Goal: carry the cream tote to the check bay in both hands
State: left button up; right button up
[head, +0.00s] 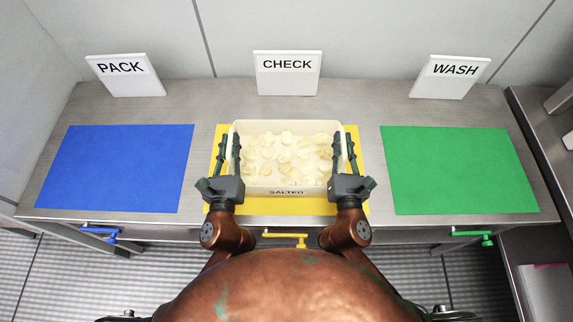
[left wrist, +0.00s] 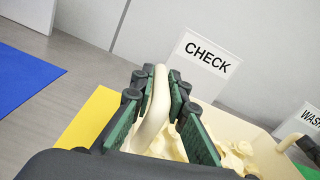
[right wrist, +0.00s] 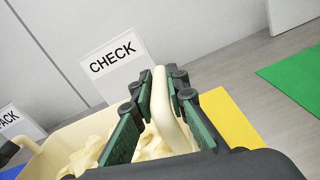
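The cream tote (head: 285,187), labelled SALTED and filled with pale chunks, is level over the yellow mat (head: 362,200) in front of the CHECK sign (head: 288,72).
A blue mat (head: 115,168) with a PACK sign (head: 124,75) is at the left. A green mat (head: 458,170) with a WASH sign (head: 450,76) is at the right. Both mats are empty. A wall stands behind the metal counter (head: 200,110).

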pick_arm(q)
jog(key=o, duration=0.4)
jog(key=shift+r, duration=0.1)
pick_arm(e)
jog(key=o, duration=0.4)
jog(key=shift+r, duration=0.1)
pick_arm(q)
jog(key=shift+s, duration=0.1)
pick_arm(e)
jog(key=shift+s, duration=0.1)
pick_arm(q)
jog(key=s, duration=1.1)
jog(key=shift+s+a, duration=0.15)
jog(key=shift+s, duration=0.25)
pick_arm(e)
jog(key=s, duration=1.2)
jog(key=shift+a, duration=0.15)
pick_arm(q)
jog(key=shift+s, duration=0.1)
